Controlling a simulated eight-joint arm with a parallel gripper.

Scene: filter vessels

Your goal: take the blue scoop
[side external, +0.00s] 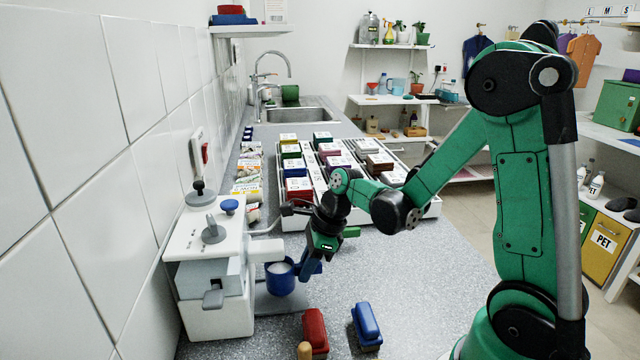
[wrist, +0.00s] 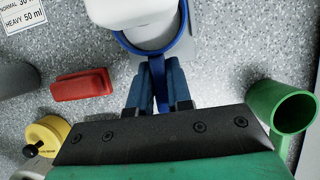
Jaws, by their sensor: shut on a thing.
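The blue scoop (side external: 281,279) is a round cup with pale material inside, under the spout of the white machine (side external: 212,265) on the counter. In the wrist view, the scoop's blue rim (wrist: 182,48) shows at the top, partly covered by the machine's white part. My gripper (side external: 309,268) is at the scoop's right side. In the wrist view, its two dark blue fingers (wrist: 158,72) are shut on the scoop's handle, which runs between them. The fingers hide most of the handle.
A red block (side external: 315,331) and a blue block (side external: 366,327) lie on the near counter. A green cup (wrist: 283,106) is at right in the wrist view; a yellow round thing (wrist: 46,134) is at left. White trays (side external: 432,208) of coloured boxes stand behind. The tiled wall is left.

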